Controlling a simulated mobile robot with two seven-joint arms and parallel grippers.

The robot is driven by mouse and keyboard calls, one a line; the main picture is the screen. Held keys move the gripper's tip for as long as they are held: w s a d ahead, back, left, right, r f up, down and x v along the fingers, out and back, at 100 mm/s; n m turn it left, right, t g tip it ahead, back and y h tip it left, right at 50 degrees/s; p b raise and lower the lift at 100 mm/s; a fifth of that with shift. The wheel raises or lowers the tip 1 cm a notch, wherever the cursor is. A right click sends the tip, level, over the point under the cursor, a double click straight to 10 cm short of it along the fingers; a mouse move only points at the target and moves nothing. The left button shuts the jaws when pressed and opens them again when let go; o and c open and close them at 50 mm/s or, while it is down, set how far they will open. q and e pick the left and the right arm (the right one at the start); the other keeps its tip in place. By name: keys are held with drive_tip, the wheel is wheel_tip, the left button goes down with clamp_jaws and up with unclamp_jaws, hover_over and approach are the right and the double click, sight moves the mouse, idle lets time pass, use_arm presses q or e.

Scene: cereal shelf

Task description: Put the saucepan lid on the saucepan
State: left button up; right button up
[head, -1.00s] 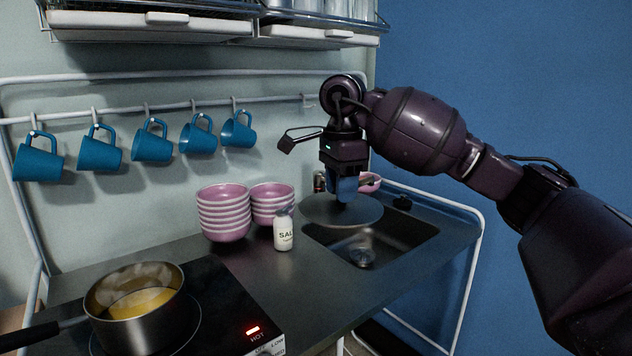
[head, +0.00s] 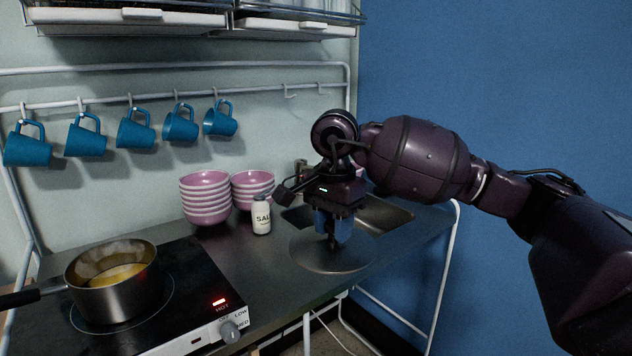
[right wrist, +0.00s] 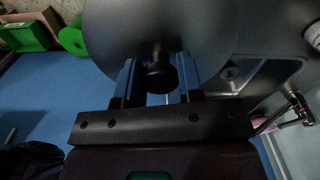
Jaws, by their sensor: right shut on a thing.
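The saucepan (head: 118,290) stands on the hob at the lower left in the head view, uncovered, with yellow food inside and its handle pointing left. The saucepan lid (head: 312,256) is a dark round disc, held roughly level at the counter's front edge, right of the salt bottle. My right gripper (head: 333,236) is above the lid and shut on its knob. In the right wrist view the knob (right wrist: 160,74) sits between the two fingers, with the lid (right wrist: 150,25) beyond. I cannot tell the lid's exact height. My left gripper is not in view.
The hob (head: 190,265) has a red HOT light and a knob. A salt bottle (head: 261,217) and stacks of pink bowls (head: 206,200) stand between saucepan and lid. The sink (head: 385,218) is behind the lid. Blue mugs (head: 136,132) hang from a rail.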

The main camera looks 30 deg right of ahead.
drive_tip(key=s+a+f+n, duration=0.5)
drive_tip(key=a+f+n, duration=0.1)
drive_tip(key=f, duration=0.3)
drive_tip(key=s+a+f+n, duration=0.5)
drive_tip(key=a+f+n, duration=0.1)
drive_tip(key=f+n, duration=0.3)
drive_tip(key=shift+a, duration=0.25)
